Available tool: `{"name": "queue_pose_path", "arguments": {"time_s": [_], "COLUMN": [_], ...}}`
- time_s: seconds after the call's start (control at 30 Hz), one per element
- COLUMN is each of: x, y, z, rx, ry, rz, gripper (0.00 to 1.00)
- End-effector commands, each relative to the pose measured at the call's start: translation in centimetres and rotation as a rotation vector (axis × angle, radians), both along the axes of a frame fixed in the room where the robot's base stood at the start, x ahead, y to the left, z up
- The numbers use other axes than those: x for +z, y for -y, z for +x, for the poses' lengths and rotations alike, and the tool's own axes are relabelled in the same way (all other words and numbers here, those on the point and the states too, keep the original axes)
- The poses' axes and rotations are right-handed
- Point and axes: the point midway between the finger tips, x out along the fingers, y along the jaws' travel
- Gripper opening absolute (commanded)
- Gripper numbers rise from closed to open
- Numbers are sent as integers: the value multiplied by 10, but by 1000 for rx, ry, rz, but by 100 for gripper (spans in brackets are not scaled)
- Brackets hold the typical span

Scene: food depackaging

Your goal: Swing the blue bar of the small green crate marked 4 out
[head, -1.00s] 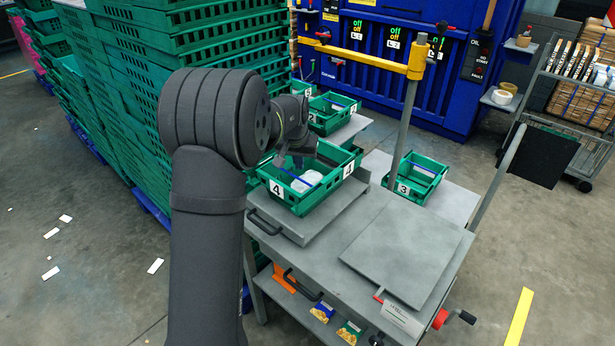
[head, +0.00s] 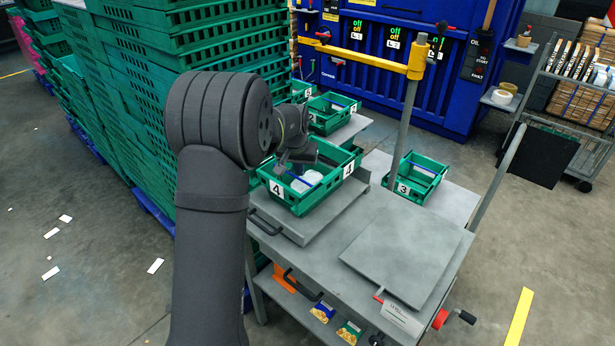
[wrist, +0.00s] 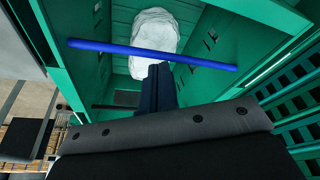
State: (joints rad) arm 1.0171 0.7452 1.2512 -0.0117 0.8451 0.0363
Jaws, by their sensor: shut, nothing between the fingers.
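The small green crate marked 4 (head: 297,204) stands on a grey platform on the cart, and it fills much of the wrist view (wrist: 230,50). Its blue bar (head: 301,179) spans the crate's opening; in the wrist view the blue bar (wrist: 205,62) runs from left to right, tilted slightly. A white bag (wrist: 153,33) lies inside the crate beyond the bar; it also shows in the head view (head: 312,178). My gripper (wrist: 158,72) is shut and empty, its fingertips at or just below the bar in the picture. I cannot tell whether they touch it. In the head view the fingers are largely hidden.
A green crate marked 3 (head: 415,189) stands to the right, and more green crates (head: 326,123) stand behind. Tall stacks of green crates (head: 150,90) rise on the left. A grey post (head: 405,130) with a yellow arm stands behind the cart. A flat grey plate (head: 402,260) is bare.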

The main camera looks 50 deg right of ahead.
Motion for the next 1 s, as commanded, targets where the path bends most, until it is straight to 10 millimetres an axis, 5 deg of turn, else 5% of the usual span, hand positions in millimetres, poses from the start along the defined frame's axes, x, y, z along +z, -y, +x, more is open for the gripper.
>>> {"name": "queue_pose_path", "arguments": {"time_s": [1.0], "x": [-2], "y": [-9], "z": [0], "rx": [0], "ry": [-1], "rz": [1], "gripper": [0]}}
